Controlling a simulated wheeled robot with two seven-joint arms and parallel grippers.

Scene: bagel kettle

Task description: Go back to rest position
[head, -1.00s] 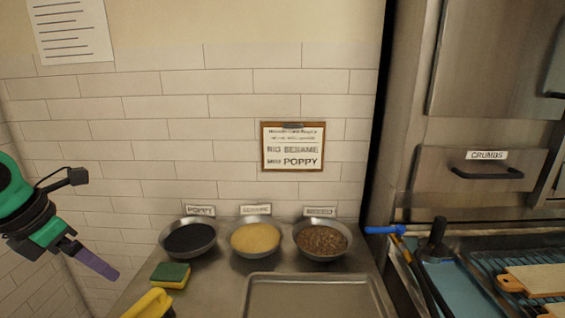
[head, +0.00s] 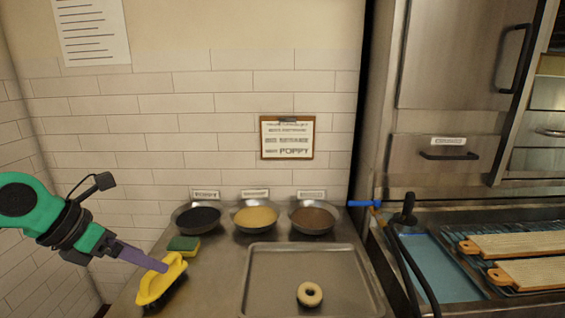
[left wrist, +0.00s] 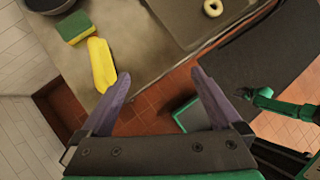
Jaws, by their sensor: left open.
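My left gripper (head: 140,259) is at the left of the head view. In the left wrist view its two purple fingers (left wrist: 160,90) are spread apart with nothing between them. In the head view its fingertips overlap a yellow brush (head: 163,279), but the wrist view shows the brush (left wrist: 101,64) beyond the left finger, and contact is not clear. My right gripper is not in the head view. A green arm part of mine shows at the right of the left wrist view.
A metal tray (head: 262,296) holds one bagel (head: 309,294). Behind it stand bowls of poppy (head: 198,217), sesame (head: 256,215) and a brown topping (head: 313,218). A green-yellow sponge (head: 184,244) lies left.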

